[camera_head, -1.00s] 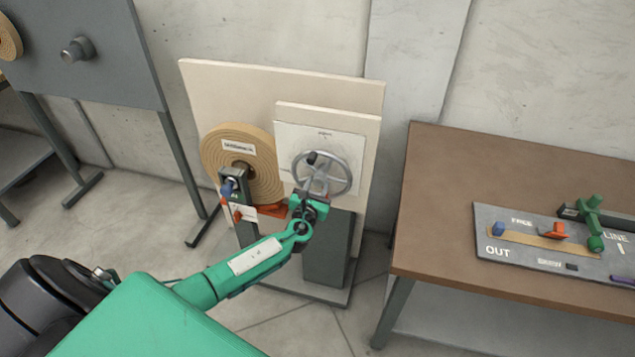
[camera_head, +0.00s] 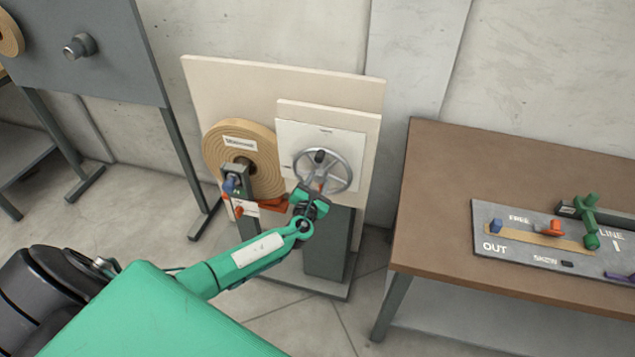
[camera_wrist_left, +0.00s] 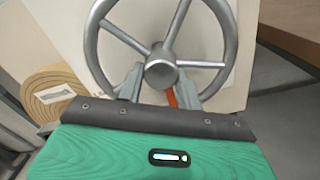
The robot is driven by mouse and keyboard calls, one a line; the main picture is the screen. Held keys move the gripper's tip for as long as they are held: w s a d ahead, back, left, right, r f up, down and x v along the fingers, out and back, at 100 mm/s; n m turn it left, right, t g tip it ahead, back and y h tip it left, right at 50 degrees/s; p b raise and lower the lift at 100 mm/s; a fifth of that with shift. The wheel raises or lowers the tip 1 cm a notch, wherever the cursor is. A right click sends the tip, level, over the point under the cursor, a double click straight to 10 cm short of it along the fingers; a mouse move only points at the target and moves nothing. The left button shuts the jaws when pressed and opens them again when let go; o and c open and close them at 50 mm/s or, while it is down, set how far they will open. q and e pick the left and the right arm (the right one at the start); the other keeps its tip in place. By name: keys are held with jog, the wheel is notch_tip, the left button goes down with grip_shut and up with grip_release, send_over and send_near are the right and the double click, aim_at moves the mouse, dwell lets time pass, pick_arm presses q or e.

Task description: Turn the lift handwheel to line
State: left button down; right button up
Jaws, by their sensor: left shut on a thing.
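My right gripper is not in view.
A tan coil (camera_head: 262,160) with blue and red fittings stands left of the wheel. A brown table (camera_head: 440,200) at the right carries a grey panel (camera_head: 483,217) with sliders and a green handle. A grey board on legs (camera_head: 120,60) stands far left.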

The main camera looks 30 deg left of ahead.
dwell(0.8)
pick_arm(q)
jog(key=c, duration=1)
grip_release()
jog(key=shift+o, duration=0.2)
jog(key=b+v, duration=0.1)
jog(key=v, duration=1.2)
jog(key=shift+s+d, duration=0.2)
jog(key=shift+s, duration=0.15)
jog(key=shift+r, duration=0.1)
